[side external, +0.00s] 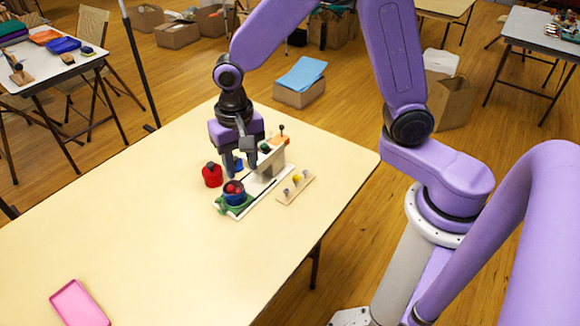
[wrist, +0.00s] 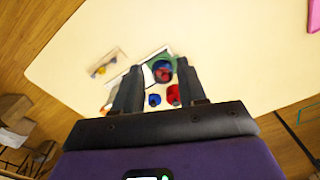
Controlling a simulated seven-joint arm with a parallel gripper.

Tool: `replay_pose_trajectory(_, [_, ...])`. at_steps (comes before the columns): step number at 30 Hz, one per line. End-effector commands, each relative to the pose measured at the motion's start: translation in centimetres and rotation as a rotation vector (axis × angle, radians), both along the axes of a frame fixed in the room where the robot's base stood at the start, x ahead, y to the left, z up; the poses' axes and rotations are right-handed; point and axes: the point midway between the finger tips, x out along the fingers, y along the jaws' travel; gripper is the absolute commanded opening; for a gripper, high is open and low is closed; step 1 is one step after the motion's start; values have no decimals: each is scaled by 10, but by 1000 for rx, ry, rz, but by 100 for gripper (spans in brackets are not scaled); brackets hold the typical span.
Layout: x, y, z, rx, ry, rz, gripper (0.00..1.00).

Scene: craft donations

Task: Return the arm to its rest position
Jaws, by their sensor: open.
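My gripper (side external: 239,165) points down over the cluster of craft items on the cream table (side external: 130,210). Its two fingers are apart, and in the wrist view (wrist: 160,80) nothing is clearly held between them. A blue cup (side external: 235,199) with red inside sits on a green base at the near end of a white board (side external: 262,190); the cup also shows in the wrist view (wrist: 162,72). A red pot (side external: 212,175) stands to the left. A small blue piece (side external: 238,164) is partly hidden by the fingers. The exact gap between fingers and items is unclear.
A grey upright with an orange top (side external: 281,146) stands close beside the gripper on the right. A wooden strip with pegs (side external: 296,188) lies right of the board. A pink tray (side external: 80,304) lies at the table's near left. Much of the table's left side is clear.

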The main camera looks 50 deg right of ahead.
Motion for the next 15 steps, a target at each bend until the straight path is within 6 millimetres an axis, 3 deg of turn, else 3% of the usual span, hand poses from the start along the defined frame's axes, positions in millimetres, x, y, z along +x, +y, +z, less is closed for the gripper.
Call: replay_pose_trajectory(15, [-126, -53, 48, 1, -17, 848, 41])
